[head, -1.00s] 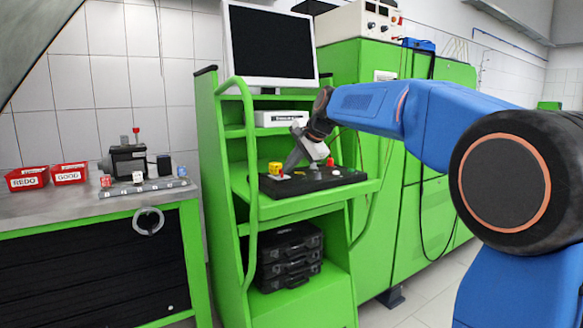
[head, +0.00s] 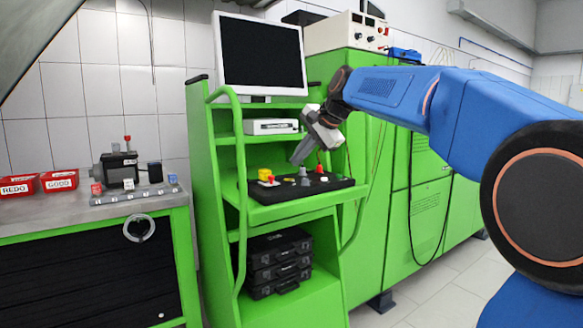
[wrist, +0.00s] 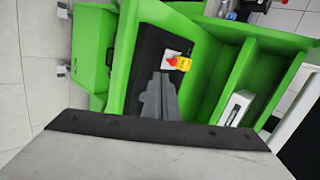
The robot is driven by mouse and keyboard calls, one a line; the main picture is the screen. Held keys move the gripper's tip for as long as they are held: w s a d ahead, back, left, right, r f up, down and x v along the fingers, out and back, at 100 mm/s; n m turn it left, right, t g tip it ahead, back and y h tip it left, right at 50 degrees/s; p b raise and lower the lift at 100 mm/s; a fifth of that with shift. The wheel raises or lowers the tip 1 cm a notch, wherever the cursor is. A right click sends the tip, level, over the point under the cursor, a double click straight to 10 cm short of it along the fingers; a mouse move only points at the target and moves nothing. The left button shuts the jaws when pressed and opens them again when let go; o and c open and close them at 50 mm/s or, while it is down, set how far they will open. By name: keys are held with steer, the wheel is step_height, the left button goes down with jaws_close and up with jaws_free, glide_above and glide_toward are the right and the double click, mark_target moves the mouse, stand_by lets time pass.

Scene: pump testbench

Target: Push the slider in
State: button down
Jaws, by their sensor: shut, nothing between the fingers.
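A black control panel (head: 335,185) lies on the green cart's shelf. It carries a yellow block with a red button (head: 267,176) at its left, small grey knobs, a red button (head: 320,169) and a white button. I cannot tell which small part is the slider. My gripper (head: 296,162) is shut and empty, pointing down and left, seemingly just above the panel's back edge. In the wrist view my gripper's grey fingers (wrist: 162,76) cover part of the panel (wrist: 150,45), beside the yellow block with the red button (wrist: 180,63).
The green cart (head: 225,190) also holds a monitor (head: 262,55), a white box (head: 272,126) and black cases (head: 278,262) below. A grey bench (head: 75,211) with red bins (head: 60,179) stands at the left. A green cabinet (head: 420,215) stands behind my arm.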

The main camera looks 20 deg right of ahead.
steer(key=shift+v, duration=1.05)
steer(key=s+d+f+n+g+h, duration=0.1)
steer(key=s+f+n, duration=0.5)
steer(key=s+f, duration=1.1)
steer(key=s+d+f+n+g+h, duration=0.2)
steer(key=s+f+n, duration=0.4)
steer(key=s+f, duration=1.2)
steer(key=s+h, duration=0.1)
steer(key=s, duration=0.3)
steer(key=shift+s+f+n, duration=0.3)
